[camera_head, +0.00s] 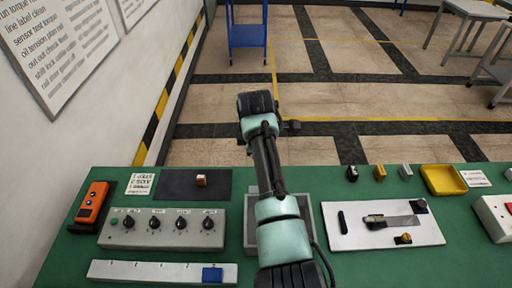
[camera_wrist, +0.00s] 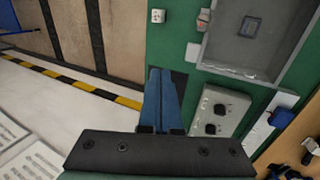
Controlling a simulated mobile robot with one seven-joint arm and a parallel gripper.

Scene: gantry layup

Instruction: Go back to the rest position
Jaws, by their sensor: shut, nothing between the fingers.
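My gripper (camera_wrist: 162,75) shows in the wrist view as two blue fingers lying together. It is shut and empty, above the green table near a dark mat. In the head view my arm reaches up over the middle of the table, and I cannot make out the fingers there. My arm hides part of the grey tray (camera_head: 306,222), which shows more clearly in the wrist view (camera_wrist: 232,71) with a small dark item in it.
On the green table (camera_head: 375,268) stand a knob box (camera_head: 130,236), a dark mat (camera_head: 176,186) with a small block (camera_head: 201,180), an orange device (camera_head: 92,203), a white rail (camera_head: 150,272) with a blue slider (camera_head: 212,274), a white board (camera_head: 350,238) and a yellow tray (camera_head: 443,180).

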